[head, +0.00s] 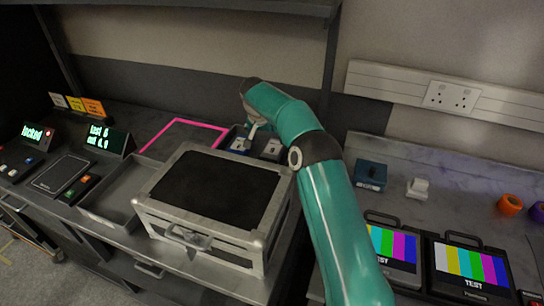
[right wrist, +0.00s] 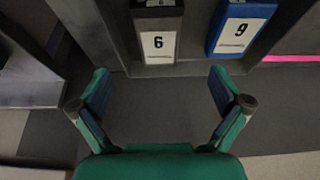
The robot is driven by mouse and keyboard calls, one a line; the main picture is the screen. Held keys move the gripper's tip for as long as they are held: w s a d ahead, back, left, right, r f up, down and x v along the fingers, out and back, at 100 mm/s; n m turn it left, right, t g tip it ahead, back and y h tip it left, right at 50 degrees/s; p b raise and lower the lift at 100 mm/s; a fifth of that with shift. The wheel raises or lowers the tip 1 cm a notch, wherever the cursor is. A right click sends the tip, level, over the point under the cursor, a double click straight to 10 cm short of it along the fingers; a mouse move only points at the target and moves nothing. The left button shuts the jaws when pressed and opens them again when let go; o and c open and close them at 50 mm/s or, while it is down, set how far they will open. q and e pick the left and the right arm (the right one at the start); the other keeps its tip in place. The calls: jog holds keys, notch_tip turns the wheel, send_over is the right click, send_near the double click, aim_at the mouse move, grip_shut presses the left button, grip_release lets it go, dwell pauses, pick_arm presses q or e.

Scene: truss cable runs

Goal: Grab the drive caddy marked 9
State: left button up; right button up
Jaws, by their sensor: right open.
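The drive caddy marked 9 (right wrist: 239,30) is blue with a white label and shows at the top right of the right wrist view. A dark grey caddy marked 6 (right wrist: 157,42) stands to its left. My right gripper (right wrist: 161,82) is open and empty. Its fingers are apart from both caddies, with the 6 caddy ahead between them and the 9 caddy ahead of the right finger. In the head view my right gripper (head: 254,130) is small, over a dark bin (head: 256,157) with pale-labelled items. Their numbers are unreadable there. My left gripper is out of view.
A metal-edged case (head: 215,190) stands in front of the bin. A grey tray (head: 115,195) and a pink outline (head: 170,130) lie to its left. At right are a blue box (head: 371,175), a white part (head: 418,188) and two test screens (head: 468,268).

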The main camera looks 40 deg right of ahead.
aim_at(272, 151)
jog(key=x, duration=0.4)
jog(key=shift+w+d+f, duration=0.1)
jog(key=shift+f, duration=0.05)
jog(key=shift+d+p+x, duration=0.15)
jog(key=shift+p+x, duration=0.1)
jog(key=shift+x, duration=1.2)
jog(key=shift+d+p+x, duration=0.1)
jog(key=shift+p+x, duration=0.15)
jog(key=shift+x, duration=1.2)
jog(key=c, duration=1.3)
jog(key=shift+c, duration=1)
jog(key=shift+r, duration=0.2)
